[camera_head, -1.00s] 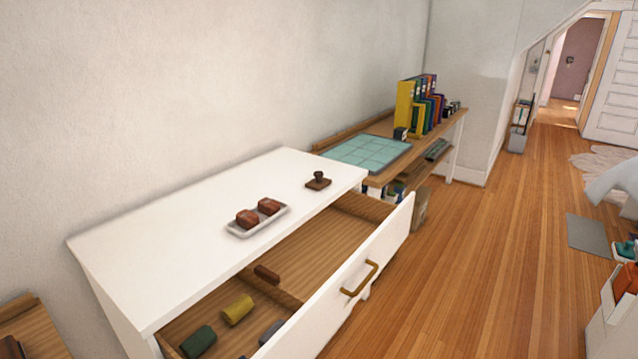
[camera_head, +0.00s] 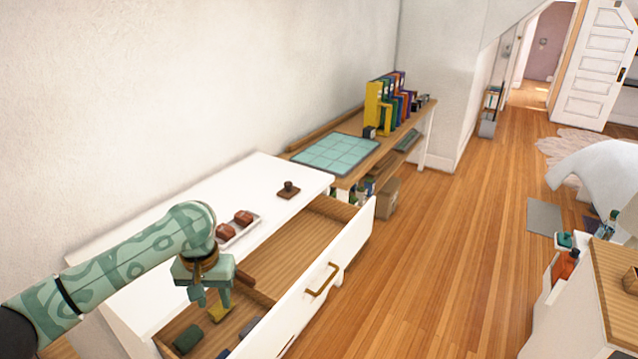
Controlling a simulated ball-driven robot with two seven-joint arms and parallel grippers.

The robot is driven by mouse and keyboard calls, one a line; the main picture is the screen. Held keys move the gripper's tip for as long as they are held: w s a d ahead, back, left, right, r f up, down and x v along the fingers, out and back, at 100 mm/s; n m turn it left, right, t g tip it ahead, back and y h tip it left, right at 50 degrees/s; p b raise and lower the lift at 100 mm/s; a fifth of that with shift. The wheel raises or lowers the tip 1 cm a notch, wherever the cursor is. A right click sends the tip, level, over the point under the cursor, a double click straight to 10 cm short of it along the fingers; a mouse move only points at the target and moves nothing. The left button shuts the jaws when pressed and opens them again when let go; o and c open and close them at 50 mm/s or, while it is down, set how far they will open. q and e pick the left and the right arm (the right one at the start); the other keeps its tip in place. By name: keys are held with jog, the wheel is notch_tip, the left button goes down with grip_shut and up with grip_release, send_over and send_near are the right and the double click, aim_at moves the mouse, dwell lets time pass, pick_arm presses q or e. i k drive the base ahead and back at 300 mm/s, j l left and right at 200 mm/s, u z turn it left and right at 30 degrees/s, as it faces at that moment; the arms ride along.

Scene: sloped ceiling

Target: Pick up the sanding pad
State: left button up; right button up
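No thing here is plainly recognisable as a sanding pad. The open drawer (camera_head: 285,250) holds small blocks: a dark green one (camera_head: 188,340), a yellow one (camera_head: 219,312) partly hidden by my gripper, and a grey-blue one (camera_head: 250,327). A reddish-brown one shows only partly behind my gripper. A dark brown square piece with a knob (camera_head: 288,190) stands on the white cabinet top. My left gripper (camera_head: 212,298) points down over the drawer, fingers apart and empty, seemingly above the yellow block. My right gripper is out of view.
A white tray (camera_head: 258,222) with two reddish-brown blocks sits on the cabinet top (camera_head: 262,170). The drawer front (camera_head: 300,300) with a brass handle juts out over the floor. Behind stands a desk with a teal mat (camera_head: 335,153) and binders.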

aim_at(290, 190)
jog(key=i+l+z, duration=0.25)
jog(key=i, duration=0.65)
jog(key=i+z, duration=0.3)
jog(key=i, duration=0.65)
jog(key=i+l+u, duration=0.15)
jog(key=i+u, duration=0.35)
jog(key=i+l+u, duration=0.6)
jog(key=u, duration=0.25)
jog(key=i+l+u, duration=0.35)
jog(key=l+u, duration=0.2)
jog(key=u, duration=0.2)
jog(key=i+l+u, duration=0.2)
jog(key=l+u, duration=0.15)
